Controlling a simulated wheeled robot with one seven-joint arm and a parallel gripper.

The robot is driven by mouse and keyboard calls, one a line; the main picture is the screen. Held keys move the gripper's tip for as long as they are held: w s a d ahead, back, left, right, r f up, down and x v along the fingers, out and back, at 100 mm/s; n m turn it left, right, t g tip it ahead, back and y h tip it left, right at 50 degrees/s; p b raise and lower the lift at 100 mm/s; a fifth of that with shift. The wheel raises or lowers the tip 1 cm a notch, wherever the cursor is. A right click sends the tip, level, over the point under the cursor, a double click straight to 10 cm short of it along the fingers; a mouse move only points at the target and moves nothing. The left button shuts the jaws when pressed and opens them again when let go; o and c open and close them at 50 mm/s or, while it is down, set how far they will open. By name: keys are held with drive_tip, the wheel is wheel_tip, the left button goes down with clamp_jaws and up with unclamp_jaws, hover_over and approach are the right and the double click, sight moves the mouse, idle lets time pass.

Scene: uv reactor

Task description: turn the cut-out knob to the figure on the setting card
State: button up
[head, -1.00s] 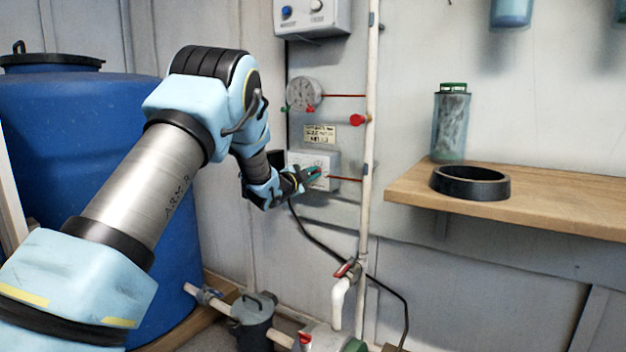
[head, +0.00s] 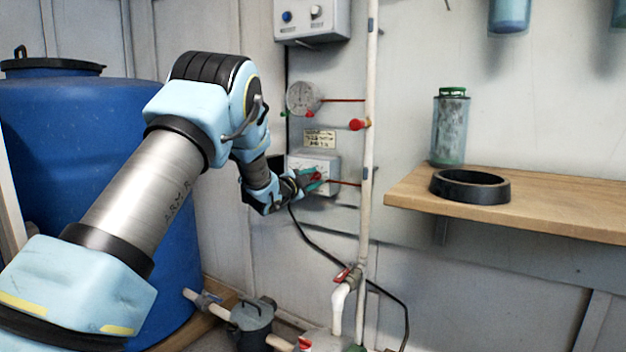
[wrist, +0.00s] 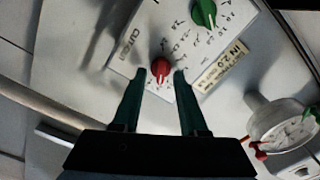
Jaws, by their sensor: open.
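The control box (head: 328,164) is a pale box on the wall, with a white dial face (wrist: 143,60) in the wrist view. A red knob (wrist: 160,68) sits on it beside lettering too blurred to read fully; I cannot confirm that it is the cut-out knob. A green knob (wrist: 203,12) is at the top of the same face. My gripper (wrist: 159,75) is open, its dark teal fingertips on either side of the red knob; contact cannot be told. It also shows at the box in the head view (head: 316,180). The setting card (wrist: 217,67) is beside the box, its figures unclear.
A round gauge (head: 302,98) is above the box and shows at right in the wrist view (wrist: 282,125). A wooden shelf (head: 560,215) is further right.

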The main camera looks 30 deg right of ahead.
drive_tip(key=p+v, duration=0.1)
drive_tip(key=v, duration=0.9)
drive_tip(key=shift+s+a, duration=0.15)
drive_tip(key=shift+a, duration=0.25)
